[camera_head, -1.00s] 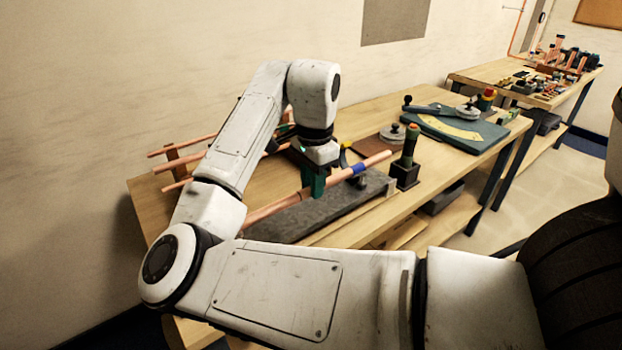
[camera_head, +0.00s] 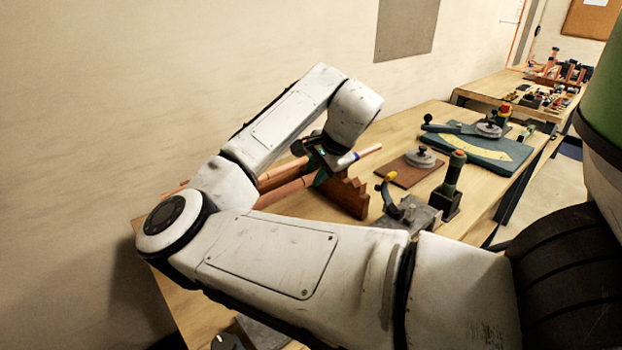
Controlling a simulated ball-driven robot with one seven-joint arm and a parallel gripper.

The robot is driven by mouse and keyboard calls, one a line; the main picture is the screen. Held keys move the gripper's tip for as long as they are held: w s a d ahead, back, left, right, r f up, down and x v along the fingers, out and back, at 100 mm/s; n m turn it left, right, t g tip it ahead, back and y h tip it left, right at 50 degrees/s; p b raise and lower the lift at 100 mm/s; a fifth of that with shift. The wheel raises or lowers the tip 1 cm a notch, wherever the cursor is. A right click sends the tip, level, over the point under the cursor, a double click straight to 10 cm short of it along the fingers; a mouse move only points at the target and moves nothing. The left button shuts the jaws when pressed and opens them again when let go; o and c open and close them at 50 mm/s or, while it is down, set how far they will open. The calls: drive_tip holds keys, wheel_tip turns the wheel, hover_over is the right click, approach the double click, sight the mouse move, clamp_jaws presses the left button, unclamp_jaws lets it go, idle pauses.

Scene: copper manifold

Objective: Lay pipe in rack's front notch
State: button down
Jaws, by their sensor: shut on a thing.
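The copper pipe with a blue band (camera_head: 370,151) is in my gripper (camera_head: 321,176), which is shut on it. The pipe's far end sticks out to the right of the gripper, with the blue band beside it. The wooden rack (camera_head: 352,199) has a stepped, notched end piece just below and right of the gripper. The pipe is at the rack, seemingly above its notches. Whether it touches a notch cannot be told. Other copper pipes (camera_head: 284,192) show at the rack, left of the gripper. My arm hides much of the rack and the pipe's near part.
Right of the rack are a clamp with a yellow tip (camera_head: 389,177), a dark post with a green grip (camera_head: 453,175), a brown board with a round weight (camera_head: 411,168) and a teal bending plate (camera_head: 490,153). A second cluttered bench (camera_head: 520,92) stands behind.

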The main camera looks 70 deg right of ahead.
drive_tip(key=shift+w+d, duration=0.15)
drive_tip(key=shift+d, duration=0.05)
drive_tip(key=shift+w+f, duration=0.1)
drive_tip(key=shift+f, duration=0.1)
wheel_tip(320, 180, down, 9)
drive_tip(key=b, duration=0.7)
drive_tip(key=c, duration=0.6)
unclamp_jaws()
drive_tip(key=shift+f, duration=0.1)
drive_tip(key=shift+r+p, duration=3.1)
drive_tip(key=shift+r, duration=0.45)
